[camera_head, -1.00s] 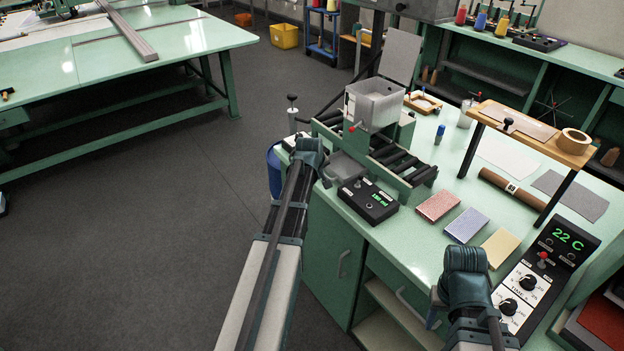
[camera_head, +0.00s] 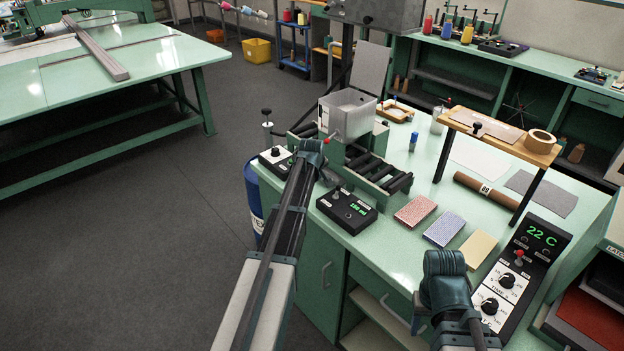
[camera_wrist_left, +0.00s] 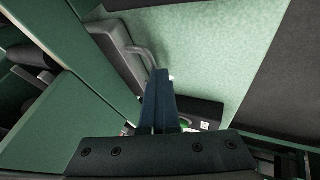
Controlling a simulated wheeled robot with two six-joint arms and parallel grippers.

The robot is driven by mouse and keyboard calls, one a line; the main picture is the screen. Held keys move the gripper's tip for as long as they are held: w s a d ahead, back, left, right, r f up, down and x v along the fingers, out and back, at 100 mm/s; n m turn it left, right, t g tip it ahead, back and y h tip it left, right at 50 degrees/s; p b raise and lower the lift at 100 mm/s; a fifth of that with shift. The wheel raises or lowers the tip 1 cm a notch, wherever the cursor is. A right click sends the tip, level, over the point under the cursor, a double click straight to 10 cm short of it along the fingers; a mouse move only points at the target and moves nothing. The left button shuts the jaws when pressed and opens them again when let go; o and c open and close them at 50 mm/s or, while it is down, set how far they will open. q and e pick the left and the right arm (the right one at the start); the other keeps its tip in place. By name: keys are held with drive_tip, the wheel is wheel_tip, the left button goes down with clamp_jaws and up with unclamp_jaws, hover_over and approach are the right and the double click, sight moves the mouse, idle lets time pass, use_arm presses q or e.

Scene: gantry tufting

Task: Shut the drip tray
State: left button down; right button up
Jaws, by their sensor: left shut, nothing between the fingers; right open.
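The drip tray, a grey box with a bar handle, shows in the left wrist view (camera_wrist_left: 120,55), low at the front of the roller machine (camera_head: 370,165). My left gripper (camera_wrist_left: 162,85) is shut and empty. Its fingertips are at the tray's handle side; I cannot tell whether they touch it. In the head view my left wrist and arm cover most of the tray, so how far it stands out is hard to see. My right gripper (camera_head: 424,308) is open and empty, in front of the green bench, far from the tray.
A black control box (camera_head: 347,208) stands on the bench (camera_head: 385,235) just right of my left arm. A knob box (camera_head: 276,158) and a blue drum (camera_head: 254,205) are to its left. Coloured pads (camera_head: 443,228) lie further right. The floor at left is clear.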

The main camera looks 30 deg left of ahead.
idle(0.3)
use_arm(q)
drive_tip(key=s, duration=0.2)
drive_tip(key=s+a+r+p, duration=0.1)
drive_tip(key=shift+s+a, duration=0.1)
drive_tip(key=shift+s, duration=0.2)
drive_tip(key=p+v, duration=0.8)
drive_tip(key=v, duration=0.1)
drive_tip(key=shift+s+r, duration=0.25)
drive_tip(key=shift+r, duration=0.1)
use_arm(e)
wheel_tip(320, 180, up, 9)
drive_tip(key=shift+s+a, duration=0.15)
drive_tip(key=shift+a, duration=0.25)
